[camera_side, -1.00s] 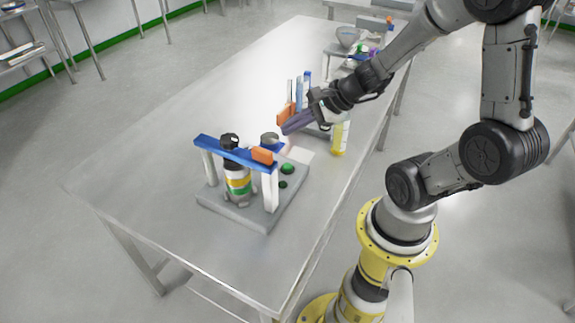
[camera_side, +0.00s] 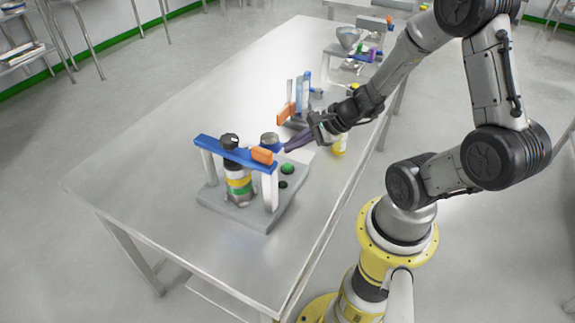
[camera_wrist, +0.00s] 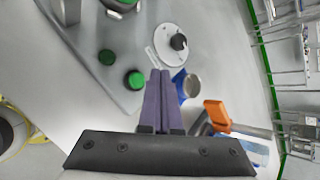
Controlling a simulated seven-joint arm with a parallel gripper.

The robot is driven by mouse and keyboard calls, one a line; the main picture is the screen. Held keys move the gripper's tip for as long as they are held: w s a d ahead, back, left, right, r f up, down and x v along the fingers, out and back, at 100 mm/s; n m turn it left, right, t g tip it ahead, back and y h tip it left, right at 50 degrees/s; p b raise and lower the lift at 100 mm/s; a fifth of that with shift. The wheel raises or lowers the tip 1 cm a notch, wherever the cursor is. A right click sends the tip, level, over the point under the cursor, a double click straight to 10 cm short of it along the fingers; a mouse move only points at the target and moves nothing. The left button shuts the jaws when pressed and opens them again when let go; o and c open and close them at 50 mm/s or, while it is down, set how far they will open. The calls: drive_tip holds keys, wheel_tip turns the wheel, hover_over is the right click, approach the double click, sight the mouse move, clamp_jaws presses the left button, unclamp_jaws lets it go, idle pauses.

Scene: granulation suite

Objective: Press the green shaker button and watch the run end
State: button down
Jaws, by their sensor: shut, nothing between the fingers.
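The shaker stands on the near part of the table, with a grey base (camera_side: 240,213), white posts and a blue crossbar (camera_side: 222,151). A banded jar (camera_side: 238,184) stands under the crossbar. A brighter green button (camera_side: 287,168) and a smaller, darker green one (camera_side: 283,184) sit on the base's right side; the wrist view shows the brighter button (camera_wrist: 134,79) and the darker one (camera_wrist: 107,57). My gripper (camera_side: 287,150) is shut and empty, its purple fingers just beyond the brighter button in the side view. In the wrist view the fingertips (camera_wrist: 158,72) appear beside that button, apart from it.
An orange block (camera_side: 262,155) is on the crossbar's right end. A bowl (camera_side: 348,38) is at the far end. The table's left side is clear.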

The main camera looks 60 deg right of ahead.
sight(292, 166)
drive_tip(key=shift+f, duration=1.55)
drive_tip(key=shift+f, duration=0.1)
idle(0.8)
drive_tip(key=shift+f, duration=0.3)
drive_tip(key=shift+f, duration=0.5)
idle(0.9)
drive_tip(key=shift+r, duration=0.9)
drive_tip(key=shift+r, duration=2.5)
